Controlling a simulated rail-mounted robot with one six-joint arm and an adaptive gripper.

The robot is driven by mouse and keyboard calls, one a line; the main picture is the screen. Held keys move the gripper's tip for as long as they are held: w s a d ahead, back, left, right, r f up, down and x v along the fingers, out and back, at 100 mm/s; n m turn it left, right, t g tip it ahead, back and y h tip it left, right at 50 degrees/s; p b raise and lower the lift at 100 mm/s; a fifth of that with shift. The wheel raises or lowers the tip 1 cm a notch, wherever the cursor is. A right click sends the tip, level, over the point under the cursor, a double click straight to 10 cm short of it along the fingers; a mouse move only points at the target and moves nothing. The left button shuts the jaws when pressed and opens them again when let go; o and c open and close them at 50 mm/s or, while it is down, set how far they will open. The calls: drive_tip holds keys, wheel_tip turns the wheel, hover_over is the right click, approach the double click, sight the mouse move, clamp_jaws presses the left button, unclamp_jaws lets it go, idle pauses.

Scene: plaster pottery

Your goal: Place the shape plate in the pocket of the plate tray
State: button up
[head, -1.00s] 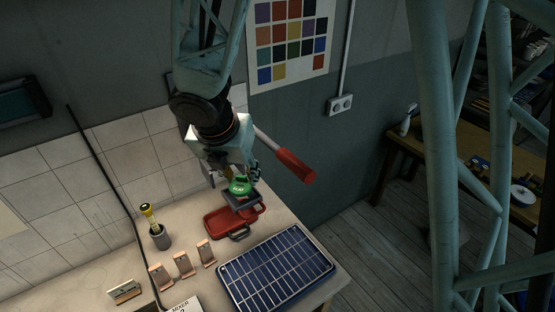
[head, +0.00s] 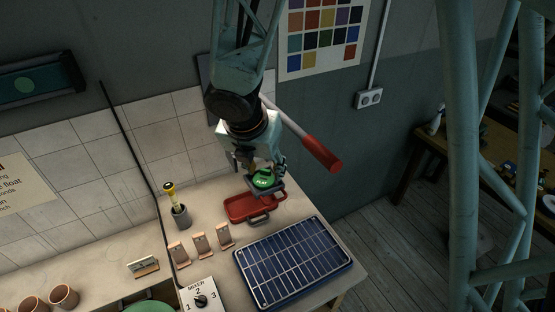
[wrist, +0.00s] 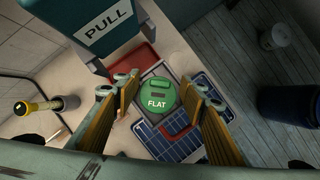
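The shape plate (head: 267,191) is a dark square plate with a round green top, marked FLAT in the wrist view (wrist: 158,98). The plate seems to hang just above the far right part of the red plate tray (head: 236,207) on the table. The tray has a grey handle loop at its front. Part of its inside is hidden by the plate and gripper, so its pocket is not clear.
A blue gridded panel (head: 292,262) lies in front of the tray. Several small upright holders (head: 200,245) and a yellow-handled tool in a grey cup (head: 181,215) stand to the left. A red-ended lever (head: 321,151) juts out right of my gripper.

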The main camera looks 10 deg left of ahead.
drive_tip(key=shift+r, duration=0.25)
drive_tip(key=p+v, duration=0.9)
drive_tip(key=v, duration=0.3)
idle(0.9)
drive_tip(key=shift+a+r, duration=0.1)
drive_tip(key=shift+w, duration=0.15)
idle(0.5)
